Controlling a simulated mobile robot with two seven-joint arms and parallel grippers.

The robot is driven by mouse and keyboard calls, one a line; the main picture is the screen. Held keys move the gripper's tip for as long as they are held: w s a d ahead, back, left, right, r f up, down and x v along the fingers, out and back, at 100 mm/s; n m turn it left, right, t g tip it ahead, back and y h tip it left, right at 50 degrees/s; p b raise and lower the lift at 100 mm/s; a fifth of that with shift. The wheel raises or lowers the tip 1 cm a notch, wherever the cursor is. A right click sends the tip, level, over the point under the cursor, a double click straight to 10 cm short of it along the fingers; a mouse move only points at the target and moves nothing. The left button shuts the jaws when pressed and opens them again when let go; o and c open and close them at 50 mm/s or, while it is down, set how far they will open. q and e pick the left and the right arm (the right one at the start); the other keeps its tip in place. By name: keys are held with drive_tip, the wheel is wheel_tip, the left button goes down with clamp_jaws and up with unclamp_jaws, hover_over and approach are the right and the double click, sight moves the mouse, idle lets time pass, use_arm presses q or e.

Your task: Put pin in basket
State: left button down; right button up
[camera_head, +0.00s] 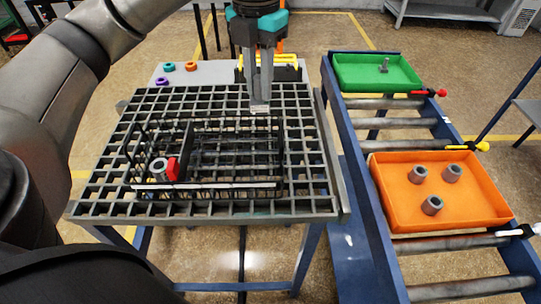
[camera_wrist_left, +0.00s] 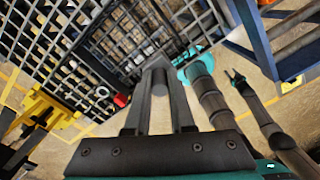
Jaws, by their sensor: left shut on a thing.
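My left gripper (camera_head: 260,104) points straight down over the far right part of the black wire basket (camera_head: 284,160). It is shut on a small grey piece, probably a pin, which shows between the fingertips in the left wrist view (camera_wrist_left: 159,84) and is mostly hidden in the head view. The basket stands on a grid-topped table. A grey hollow cylinder (camera_head: 158,168) and a red piece (camera_head: 173,168) sit at its near left. Another upright grey pin (camera_head: 384,66) stands in the green tray. In the left wrist view, dark jointed links (camera_wrist_left: 265,120) end in a forked tip; I cannot tell its state.
A blue roller conveyor (camera_head: 352,135) on the right carries the green tray (camera_head: 350,75) and an orange tray (camera_head: 400,215) with three grey cylinders. Beyond the grid table (camera_head: 310,205) are coloured rings (camera_head: 190,66) on a grey surface and a yellow bracket (camera_head: 285,60).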

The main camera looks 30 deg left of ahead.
sight(258, 100)
use_arm(q)
drive_tip(key=f, duration=0.1)
drive_tip(key=f+b, duration=0.1)
drive_tip(key=f, duration=0.3)
drive_tip(key=shift+s+b, duration=0.3)
wheel_tip(258, 100, down, 15)
drive_tip(key=shift+w+r+b, duration=0.1)
drive_tip(key=shift+r+b, duration=0.1)
drive_tip(key=shift+b, duration=1)
use_arm(e)
drive_tip(key=shift+g, duration=0.3)
drive_tip(key=s+f, duration=0.1)
drive_tip(key=f, duration=0.1)
drive_tip(key=s+f, duration=0.2)
drive_tip(key=shift+s+d+f, duration=0.15)
drive_tip(key=shift+d+f, duration=0.05)
drive_tip(key=shift+f, duration=0.05)
use_arm(q)
drive_tip(key=shift+f, duration=0.15)
drive_tip(key=c, duration=0.8)
unclamp_jaws()
drive_tip(key=shift+o, duration=0.2)
use_arm(e)
drive_tip(key=shift+f, duration=0.1)
